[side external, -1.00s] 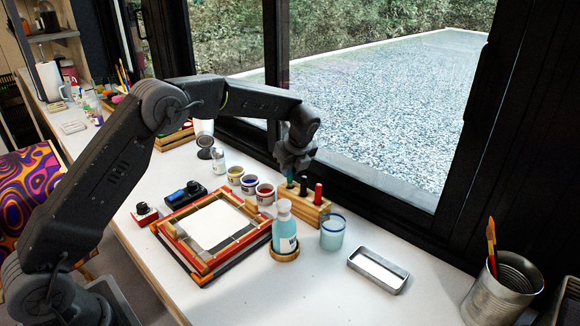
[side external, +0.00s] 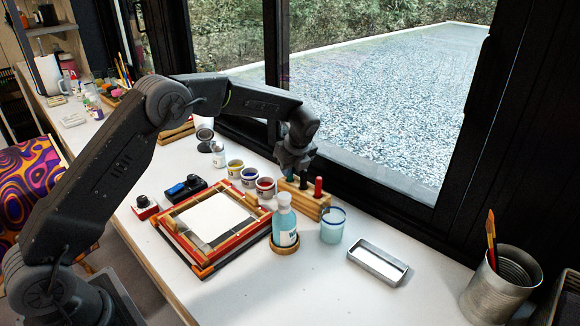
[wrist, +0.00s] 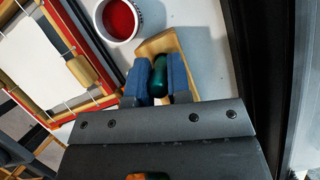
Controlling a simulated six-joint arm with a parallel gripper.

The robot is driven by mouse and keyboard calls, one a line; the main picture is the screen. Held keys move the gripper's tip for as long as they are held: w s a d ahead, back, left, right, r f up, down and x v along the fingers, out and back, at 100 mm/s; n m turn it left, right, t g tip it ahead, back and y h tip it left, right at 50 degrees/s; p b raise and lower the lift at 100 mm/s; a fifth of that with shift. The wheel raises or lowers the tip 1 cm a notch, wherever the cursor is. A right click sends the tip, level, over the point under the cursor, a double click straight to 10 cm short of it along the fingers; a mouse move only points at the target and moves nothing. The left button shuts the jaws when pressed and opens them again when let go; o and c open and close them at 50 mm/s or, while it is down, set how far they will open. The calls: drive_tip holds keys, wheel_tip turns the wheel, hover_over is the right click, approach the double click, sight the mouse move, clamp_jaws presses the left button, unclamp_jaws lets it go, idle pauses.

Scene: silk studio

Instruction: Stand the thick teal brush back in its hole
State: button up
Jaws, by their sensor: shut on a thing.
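The thick teal brush (wrist: 160,75) is gripped between the blue fingers of my gripper (wrist: 157,82) in the wrist view. In the side view my gripper (side external: 292,165) is above the left end of the wooden brush block (side external: 312,207), and a short piece of teal handle (side external: 290,175) shows below it. The brush looks roughly upright at that end of the block. Its lower end is hidden, so I cannot tell how deep it sits in the hole. The block's pale wood (wrist: 155,46) also shows in the wrist view.
A dark brush (side external: 304,181) and a red brush (side external: 318,187) stand in the block. Paint pots (side external: 265,187), a teal bottle (side external: 284,218), a glass (side external: 333,226) and a framed screen (side external: 210,225) are close by. The window frame runs behind. A metal tray (side external: 378,265) lies at right.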

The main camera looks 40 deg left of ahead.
drive_tip(key=shift+f, duration=0.25)
idle(0.3)
drive_tip(key=o, duration=0.8)
drive_tip(key=shift+o, duration=0.2)
drive_tip(key=v, duration=1.3)
drive_tip(key=shift+d+r, duration=0.15)
drive_tip(key=shift+r, duration=0.2)
drive_tip(key=shift+s+r, duration=0.1)
